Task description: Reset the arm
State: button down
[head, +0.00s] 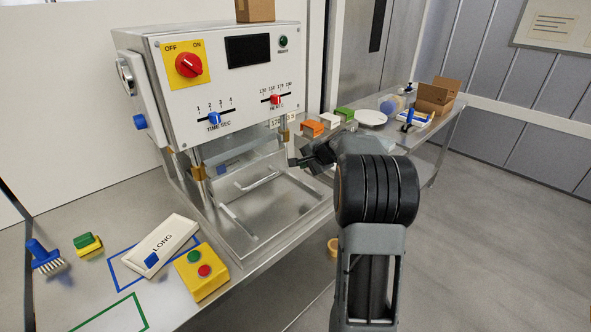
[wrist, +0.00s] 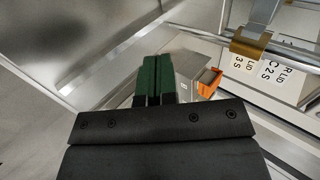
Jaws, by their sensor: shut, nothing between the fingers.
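My arm rises at the right of the head view and bends toward the machine. My gripper (head: 297,162) is at the machine's front right, beside the open bay under the control panel. In the wrist view my gripper (wrist: 158,62) shows two dark green fingers pressed together with nothing between them. The sealing machine (head: 225,85) has a red OFF/ON knob (head: 188,65), a blue TIME slider (head: 214,118) and a red HEAT slider (head: 275,99).
A drawer with a handle (head: 258,181) lies below the panel. A LONG tray (head: 162,243), a yellow button box (head: 202,272) and a blue brush (head: 44,256) are at the left. Orange (head: 312,129), white and green bins stand behind my gripper. Open floor lies at the right.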

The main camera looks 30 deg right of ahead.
jog(key=s+f+g, duration=0.1)
jog(key=s, duration=0.1)
jog(key=s+a+f+n+g, duration=0.1)
jog(key=s, duration=0.1)
jog(key=s+a+f+n, duration=0.1)
jog(key=s, duration=0.2)
jog(key=shift+f+g, duration=0.15)
jog(key=shift+g, duration=0.25)
jog(key=s+a+r+n+g+h+p, duration=0.1)
jog(key=s+a+r+n, duration=0.1)
jog(key=s+a+n, duration=0.4)
jog(key=s+a+r+n+g+h+p, duration=0.1)
jog(key=s+a+n, duration=0.6)
jog(key=s+a, duration=0.6)
jog(key=shift+s+a+r+g+h, duration=0.15)
jog(key=shift+s+r+g+h, duration=0.2)
jog(key=shift+s, duration=0.85)
jog(key=c, duration=1.9)
grip_release()
